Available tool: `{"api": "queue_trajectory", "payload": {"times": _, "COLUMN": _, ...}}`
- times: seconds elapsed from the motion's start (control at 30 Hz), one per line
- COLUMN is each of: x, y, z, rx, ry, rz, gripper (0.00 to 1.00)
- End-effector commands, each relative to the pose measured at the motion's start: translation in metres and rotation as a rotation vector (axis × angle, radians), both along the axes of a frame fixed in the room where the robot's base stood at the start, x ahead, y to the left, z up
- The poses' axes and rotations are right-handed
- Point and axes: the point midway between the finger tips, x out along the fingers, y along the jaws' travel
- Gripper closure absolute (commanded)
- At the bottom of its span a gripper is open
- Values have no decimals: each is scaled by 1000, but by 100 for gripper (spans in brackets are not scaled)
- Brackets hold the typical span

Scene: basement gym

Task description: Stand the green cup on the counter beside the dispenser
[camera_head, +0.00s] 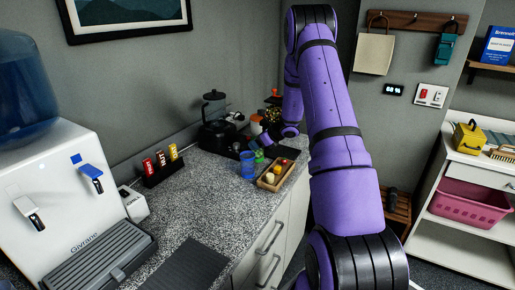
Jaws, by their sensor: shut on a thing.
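The water dispenser (75,190) stands at the left, white with a big blue bottle on top and a dark drip tray at its front. The grey speckled counter (205,210) runs from it toward the back. My purple arm reaches in from the right, and my gripper (260,149) is small and far off over the back part of the counter. It is shut on the green cup (259,157), of which only a small part shows. A blue cup (248,166) is just left of it in the picture. I cannot tell whether the green cup touches the counter.
A wooden tray (265,187) with small items lies at the counter's front edge. A black rack (164,172) with coloured packets and a dark coffee maker (216,122) stand along the wall. A dark mat (185,266) lies right of the dispenser. The counter between mat and tray is clear.

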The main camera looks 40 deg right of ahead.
Motion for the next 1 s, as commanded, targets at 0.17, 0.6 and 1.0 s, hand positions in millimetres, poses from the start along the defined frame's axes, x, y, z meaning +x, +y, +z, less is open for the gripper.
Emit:
{"api": "queue_trajectory", "payload": {"times": 0.17, "x": 0, "y": 0, "z": -22, "rx": 2, "ry": 1, "rz": 0, "gripper": 68}}
{"api": "queue_trajectory", "payload": {"times": 0.6, "x": 0, "y": 0, "z": -26, "rx": 0, "ry": 0, "rz": 0, "gripper": 24}}
{"api": "queue_trajectory", "payload": {"times": 1.0, "x": -1, "y": -1, "z": -22, "rx": 0, "ry": 0, "rz": 0, "gripper": 14}}
